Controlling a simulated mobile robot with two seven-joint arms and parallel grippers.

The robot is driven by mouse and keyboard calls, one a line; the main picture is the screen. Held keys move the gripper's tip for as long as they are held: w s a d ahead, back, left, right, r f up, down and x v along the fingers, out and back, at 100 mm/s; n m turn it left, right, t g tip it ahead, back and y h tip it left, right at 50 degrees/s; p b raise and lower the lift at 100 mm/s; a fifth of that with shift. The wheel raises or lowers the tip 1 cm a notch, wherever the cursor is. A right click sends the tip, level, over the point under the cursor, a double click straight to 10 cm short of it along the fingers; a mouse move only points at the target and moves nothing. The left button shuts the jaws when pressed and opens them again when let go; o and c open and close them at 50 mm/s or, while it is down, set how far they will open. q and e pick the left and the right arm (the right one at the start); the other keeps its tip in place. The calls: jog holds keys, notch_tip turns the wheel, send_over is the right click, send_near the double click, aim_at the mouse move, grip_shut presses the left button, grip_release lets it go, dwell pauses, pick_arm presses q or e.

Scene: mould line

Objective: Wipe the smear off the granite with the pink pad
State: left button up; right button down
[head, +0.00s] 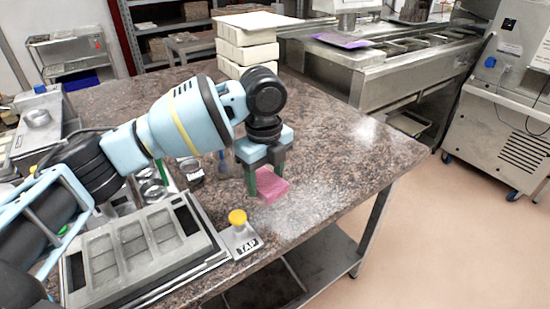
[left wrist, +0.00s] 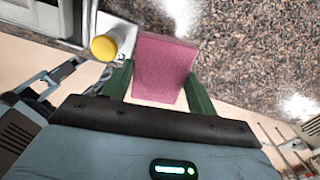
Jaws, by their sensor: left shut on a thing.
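The pink pad (head: 271,188) is at the front part of the speckled granite top (head: 340,165). My left gripper (head: 264,178) points down and is shut on the pad, with one green finger on each side. In the left wrist view the pad (left wrist: 164,68) sits between the two green fingers (left wrist: 160,88). The pad looks low, at or just above the granite; I cannot tell if it touches. Pale patches (head: 300,213) show on the granite near the pad and toward the right corner; I cannot tell smear from glare. My right gripper is not in view.
A metal plate marked TAP with a yellow-capped piece (head: 237,217) stands close left of the pad. A grey mould tray (head: 135,245) lies further left. Stacked cream blocks (head: 246,45) stand at the back. The granite right of the pad is clear up to its edge.

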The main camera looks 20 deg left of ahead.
pick_arm(q)
jog(key=s+n, duration=0.2)
jog(key=n, duration=0.2)
jog(key=s+a+n, duration=0.1)
jog(key=s+n, duration=0.1)
jog(key=n, duration=0.1)
jog(key=s+a+n+p, duration=0.1)
jog(key=s+n, duration=0.2)
jog(key=n, duration=0.1)
jog(key=shift+a+n, duration=0.25)
jog(key=shift+n, duration=0.05)
jog(key=s+a+n+p, duration=0.1)
jog(key=s+a+n, duration=0.1)
jog(key=s+n, duration=0.6)
jog(key=n, duration=0.4)
jog(key=shift+a+r, duration=0.25)
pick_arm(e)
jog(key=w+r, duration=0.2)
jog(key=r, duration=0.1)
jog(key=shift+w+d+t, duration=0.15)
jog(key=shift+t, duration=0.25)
pick_arm(q)
jog(key=shift+s+a, duration=0.1)
